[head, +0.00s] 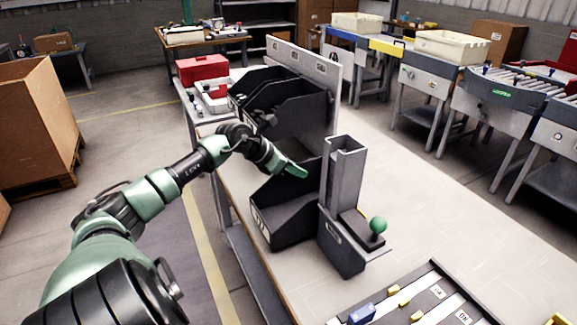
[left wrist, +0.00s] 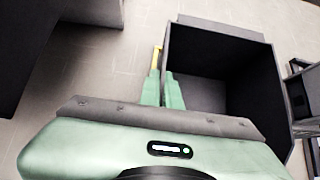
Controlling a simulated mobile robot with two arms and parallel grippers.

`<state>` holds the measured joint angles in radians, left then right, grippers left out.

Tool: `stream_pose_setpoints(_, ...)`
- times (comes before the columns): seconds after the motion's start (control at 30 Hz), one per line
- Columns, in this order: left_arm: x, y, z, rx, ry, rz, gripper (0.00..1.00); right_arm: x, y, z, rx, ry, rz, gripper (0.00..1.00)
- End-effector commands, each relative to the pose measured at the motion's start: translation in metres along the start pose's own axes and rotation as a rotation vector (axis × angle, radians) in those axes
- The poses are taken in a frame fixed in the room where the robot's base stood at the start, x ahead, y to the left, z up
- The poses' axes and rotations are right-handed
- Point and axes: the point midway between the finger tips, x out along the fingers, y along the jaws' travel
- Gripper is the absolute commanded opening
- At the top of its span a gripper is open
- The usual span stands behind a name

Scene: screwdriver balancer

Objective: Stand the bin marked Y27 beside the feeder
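A dark open bin (head: 271,224) stands on the bench, upright, just left of the feeder (head: 343,178). Pale marks on its front are too small to read. The feeder is a grey tower with a green ball knob (head: 378,225). My left gripper (head: 291,168) reaches over the bin's far rim. In the left wrist view, the left gripper's fingers (left wrist: 162,88) are close together, one on each side of the bin's wall (left wrist: 222,31), and look shut on it. The fingertips are partly hidden. My right gripper is not in view.
Several more dark bins (head: 296,101) stand behind, against an upright grey panel (head: 303,55). A red box (head: 202,68) sits at the back left. A tray with yellow and blue pieces (head: 408,303) lies in front. The bench right of the feeder (head: 430,215) is clear.

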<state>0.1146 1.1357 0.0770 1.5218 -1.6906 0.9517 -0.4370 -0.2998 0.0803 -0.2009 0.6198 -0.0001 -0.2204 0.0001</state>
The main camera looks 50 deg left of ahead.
Motion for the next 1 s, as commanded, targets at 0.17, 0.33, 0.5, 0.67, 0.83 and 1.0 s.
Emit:
stream_pose_setpoints(0.17, 0.014, -0.001, 0.014, -0.003, -0.006, -0.001, 0.00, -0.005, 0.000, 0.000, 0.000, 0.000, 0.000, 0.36)
stream_pose_setpoints(0.33, 0.026, -0.003, 0.024, 0.001, -0.004, -0.002, 0.00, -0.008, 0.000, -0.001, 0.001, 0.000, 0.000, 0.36)
stream_pose_setpoints(0.5, 0.035, -0.002, 0.010, 0.002, 0.000, 0.000, 0.00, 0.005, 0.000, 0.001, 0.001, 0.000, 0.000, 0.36)
stream_pose_setpoints(0.67, 0.036, -0.002, 0.008, 0.002, -0.001, 0.000, 0.00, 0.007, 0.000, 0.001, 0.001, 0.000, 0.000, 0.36)
stream_pose_setpoints(0.83, 0.036, -0.002, 0.008, 0.002, -0.001, 0.000, 0.00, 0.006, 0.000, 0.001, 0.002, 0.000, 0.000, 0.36)
stream_pose_setpoints(1.0, 0.036, -0.002, 0.008, 0.002, -0.001, 0.000, 0.00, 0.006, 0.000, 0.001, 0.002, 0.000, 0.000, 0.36)
